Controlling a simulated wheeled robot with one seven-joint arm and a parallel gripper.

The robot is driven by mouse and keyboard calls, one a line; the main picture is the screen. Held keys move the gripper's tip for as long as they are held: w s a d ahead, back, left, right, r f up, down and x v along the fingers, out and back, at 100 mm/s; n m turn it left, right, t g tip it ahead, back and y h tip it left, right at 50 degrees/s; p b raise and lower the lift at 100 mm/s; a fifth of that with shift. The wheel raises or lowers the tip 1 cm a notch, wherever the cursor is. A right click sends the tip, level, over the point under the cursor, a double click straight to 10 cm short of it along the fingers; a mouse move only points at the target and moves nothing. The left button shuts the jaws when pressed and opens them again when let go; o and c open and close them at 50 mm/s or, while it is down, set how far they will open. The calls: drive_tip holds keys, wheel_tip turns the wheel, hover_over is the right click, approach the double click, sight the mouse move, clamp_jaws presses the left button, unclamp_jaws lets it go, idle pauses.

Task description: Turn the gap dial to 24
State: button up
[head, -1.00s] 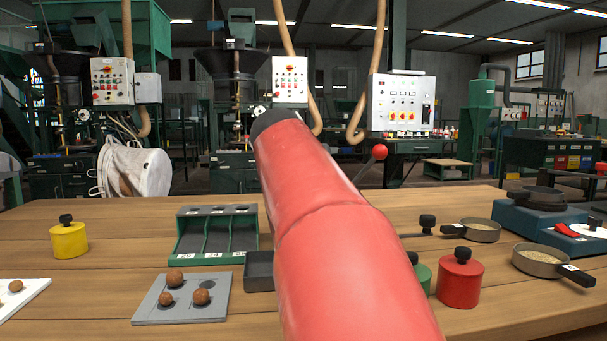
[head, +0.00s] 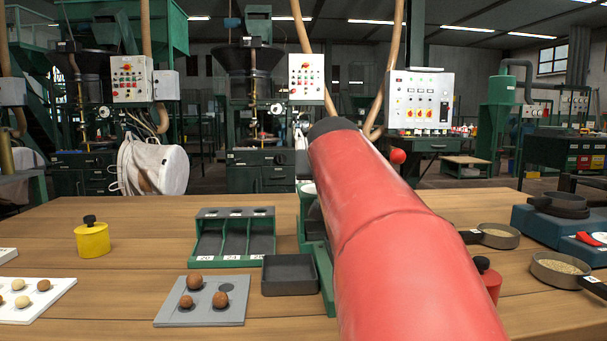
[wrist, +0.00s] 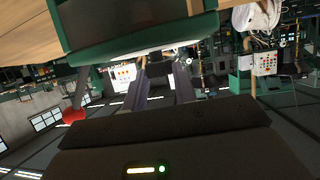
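A green machine (head: 307,217) stands on the table, mostly hidden behind my red arm in the head view. A pale round part (head: 309,188) shows at its upper left; I cannot tell whether this is the gap dial. No dial number is readable. A lever with a red ball (head: 397,156) shows right of my arm, and the ball also shows in the wrist view (wrist: 73,116). The wrist view shows the machine's green body (wrist: 140,42) close to my gripper (wrist: 163,75). Its two fingers are apart with nothing seen between them. The head view hides my gripper.
A green sorting tray (head: 203,263) with numbered compartments, a dark square tray (head: 290,278) and a grey plate (head: 230,313) with brown balls stand left of my arm. A yellow weight (head: 92,240) is farther left. Pans (head: 565,275) and a red weight (head: 490,278) stand right.

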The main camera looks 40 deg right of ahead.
drive_tip(key=o, duration=0.5)
drive_tip(key=shift+c, duration=0.2)
drive_tip(key=v, duration=0.7)
drive_tip(key=shift+s+a, duration=0.2)
drive_tip(key=shift+s, duration=0.1)
drive_tip(key=shift+r, duration=0.15)
